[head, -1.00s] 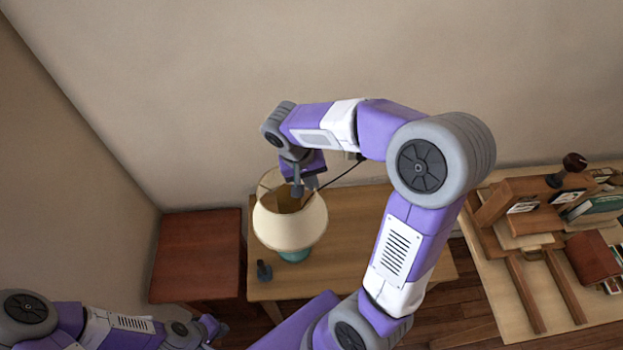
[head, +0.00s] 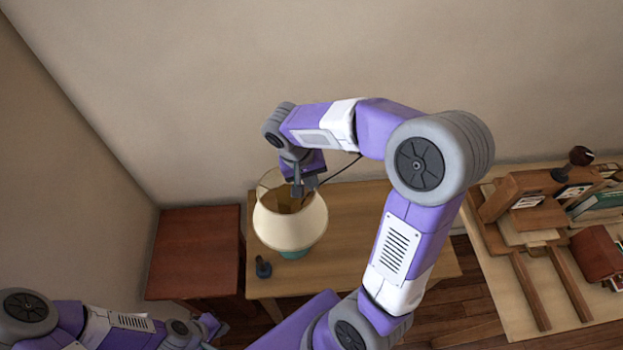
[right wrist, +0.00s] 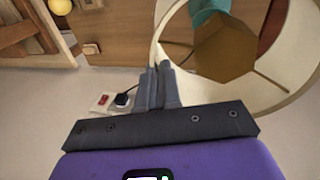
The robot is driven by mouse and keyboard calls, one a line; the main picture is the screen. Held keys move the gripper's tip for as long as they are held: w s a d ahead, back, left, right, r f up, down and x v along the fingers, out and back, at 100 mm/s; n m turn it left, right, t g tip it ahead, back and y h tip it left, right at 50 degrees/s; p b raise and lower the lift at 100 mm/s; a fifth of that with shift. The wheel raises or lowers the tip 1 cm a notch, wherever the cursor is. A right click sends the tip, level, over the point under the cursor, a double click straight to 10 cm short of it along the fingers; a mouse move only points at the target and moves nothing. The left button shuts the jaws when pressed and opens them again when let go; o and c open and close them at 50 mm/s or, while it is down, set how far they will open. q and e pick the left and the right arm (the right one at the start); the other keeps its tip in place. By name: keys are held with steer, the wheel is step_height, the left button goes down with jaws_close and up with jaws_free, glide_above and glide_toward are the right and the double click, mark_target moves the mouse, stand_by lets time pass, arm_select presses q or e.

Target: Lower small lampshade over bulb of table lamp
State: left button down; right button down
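The cream lampshade (head: 290,226) is around the upper part of the table lamp. The lamp's teal base (head: 294,254) shows just below the shade in the head view. My right gripper (head: 298,190) reaches down to the shade's upper rim. In the right wrist view its fingers (right wrist: 163,68) are closed together on the rim of the lampshade (right wrist: 303,45). An amber faceted bulb (right wrist: 228,48) shows inside the ring, with teal (right wrist: 210,10) beyond it. Whether the shade rests on the lamp is hidden. My left gripper (head: 214,328) is low at left, away from the lamp; its fingers are unclear.
The lamp stands on a light wooden table (head: 370,225). A reddish cabinet (head: 197,252) stands left. A bench (head: 500,305) with wooden frames and books is at right. A socket with a plug (right wrist: 122,98) is on the wall.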

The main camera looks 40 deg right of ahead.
steer(key=shift+f+b, duration=0.45)
steer(key=shift+f, duration=0.2)
steer(key=c, duration=1.3)
jaws_free()
steer(key=shift+o, duration=0.2)
steer(key=p+v, duration=0.1)
steer(key=v, duration=0.6)
steer(key=shift+r, duration=0.35)
